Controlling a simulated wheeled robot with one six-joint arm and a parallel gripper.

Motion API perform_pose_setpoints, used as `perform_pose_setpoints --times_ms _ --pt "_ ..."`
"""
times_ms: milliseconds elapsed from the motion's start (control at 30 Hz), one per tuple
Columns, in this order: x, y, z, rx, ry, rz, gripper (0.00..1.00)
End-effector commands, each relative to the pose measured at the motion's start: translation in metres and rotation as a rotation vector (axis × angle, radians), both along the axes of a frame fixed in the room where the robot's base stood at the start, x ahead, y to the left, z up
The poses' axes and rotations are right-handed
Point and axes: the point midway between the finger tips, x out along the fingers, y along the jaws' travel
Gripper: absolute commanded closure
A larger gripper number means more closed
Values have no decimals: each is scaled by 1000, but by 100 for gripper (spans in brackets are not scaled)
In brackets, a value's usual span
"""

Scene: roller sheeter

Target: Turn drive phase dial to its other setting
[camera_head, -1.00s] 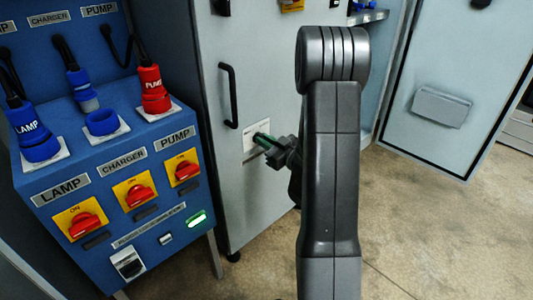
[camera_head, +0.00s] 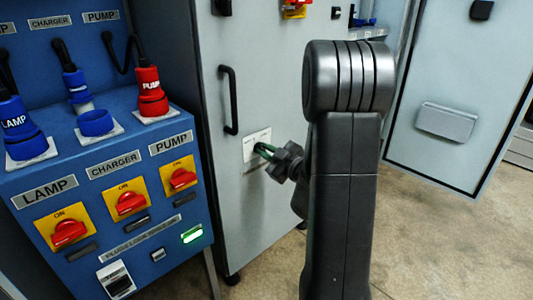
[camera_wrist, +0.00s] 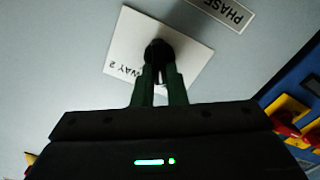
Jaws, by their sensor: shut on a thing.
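The drive phase dial (camera_wrist: 158,50) is a small black knob on a white plate (camera_wrist: 193,47) marked "WAY 2" in the wrist view. A label reading "PHASE" (camera_wrist: 226,12) is beside the plate. In the head view the plate (camera_head: 257,141) is on the grey cabinet front, below the black handle. My gripper (camera_wrist: 160,78) has its green fingers shut on the dial and hides part of it. In the head view my gripper (camera_head: 264,150) reaches the plate from the right. The dial's pointer direction cannot be read.
A blue panel (camera_head: 110,217) with red switches on yellow plates and LAMP, CHARGER and PUMP plugs stands left of the cabinet. A black vertical handle (camera_head: 230,100) sticks out above the dial. Open floor (camera_head: 430,235) lies to the right.

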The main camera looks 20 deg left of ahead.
Motion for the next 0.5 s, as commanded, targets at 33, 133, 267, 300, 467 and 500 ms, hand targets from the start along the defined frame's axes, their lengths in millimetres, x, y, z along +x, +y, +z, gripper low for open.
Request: perform_pose_setpoints --times_ms 33,133,267,300,467,500 --pt "0 0 1 0 -2 1 100" --pt "0 0 1 0 -2 1 100" --pt "0 0 0 0 -2 1 74" --pt "0 0 0 0 -1 1 67" --pt "0 0 0 0 -1 1 66" --pt "0 0 0 0 -1 1 66"
